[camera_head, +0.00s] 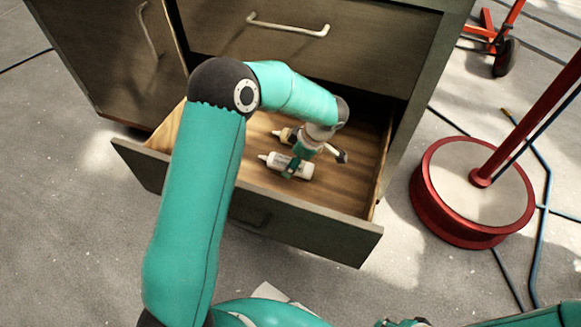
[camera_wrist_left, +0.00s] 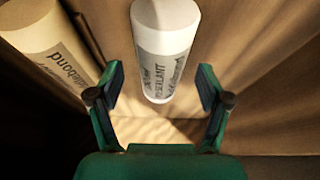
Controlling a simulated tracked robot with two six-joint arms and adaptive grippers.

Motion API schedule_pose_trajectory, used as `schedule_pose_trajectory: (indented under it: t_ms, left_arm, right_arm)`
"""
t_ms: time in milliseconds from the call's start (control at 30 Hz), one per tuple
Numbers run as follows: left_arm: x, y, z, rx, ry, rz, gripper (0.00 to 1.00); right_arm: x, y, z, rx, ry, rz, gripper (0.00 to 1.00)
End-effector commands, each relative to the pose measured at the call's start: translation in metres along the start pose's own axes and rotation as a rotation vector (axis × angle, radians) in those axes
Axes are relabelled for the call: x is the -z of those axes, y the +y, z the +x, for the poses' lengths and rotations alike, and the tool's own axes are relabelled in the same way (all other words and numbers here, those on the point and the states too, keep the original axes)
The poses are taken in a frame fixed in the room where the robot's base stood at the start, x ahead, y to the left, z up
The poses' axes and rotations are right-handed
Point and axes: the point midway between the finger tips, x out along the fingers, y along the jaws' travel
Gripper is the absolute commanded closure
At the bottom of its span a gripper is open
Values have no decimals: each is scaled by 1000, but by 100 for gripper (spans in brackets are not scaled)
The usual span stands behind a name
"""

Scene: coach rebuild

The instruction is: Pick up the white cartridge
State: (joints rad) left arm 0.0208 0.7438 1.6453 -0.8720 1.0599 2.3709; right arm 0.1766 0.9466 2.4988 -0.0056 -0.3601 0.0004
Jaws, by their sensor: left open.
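The white cartridge (camera_head: 284,163) lies on its side in the open wooden drawer, with its nozzle to the left in the head view. In the left wrist view the white cartridge (camera_wrist_left: 165,40) is straight ahead, with the word "SEALANT" on its label. My left gripper (camera_head: 314,162) is down in the drawer at the cartridge, partly covering it. In the left wrist view its two fingers (camera_wrist_left: 162,82) are apart, one on each side of the cartridge's near end. I cannot tell whether they touch it. My right gripper's fingers do not show.
A cream cartridge (camera_head: 286,134) lies behind the white one; it also shows at the left in the wrist view (camera_wrist_left: 42,32). The drawer's front panel (camera_head: 330,236) and sides enclose them. A red round stand base (camera_head: 452,222) is on the floor at right.

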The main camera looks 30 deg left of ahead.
Motion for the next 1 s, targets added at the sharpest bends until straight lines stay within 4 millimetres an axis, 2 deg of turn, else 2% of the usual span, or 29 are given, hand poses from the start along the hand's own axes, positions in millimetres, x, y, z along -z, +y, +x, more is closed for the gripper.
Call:
schedule_pose_trajectory:
  t_ms: [33,100,333,767,800,1000]
  left_arm:
    - [0,-1,9,3,1,1,22]
    - [0,-1,13,2,1,1,22]
    - [0,-1,14,1,0,1,22]
    - [0,0,13,0,0,1,94]
    - [0,0,13,-1,0,0,96]
    - [0,0,12,-1,0,1,96]
  right_arm:
    - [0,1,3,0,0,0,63]
    - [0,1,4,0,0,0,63]
    - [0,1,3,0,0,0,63]
    - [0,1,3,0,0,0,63]
    - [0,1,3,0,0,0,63]
    - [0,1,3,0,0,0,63]
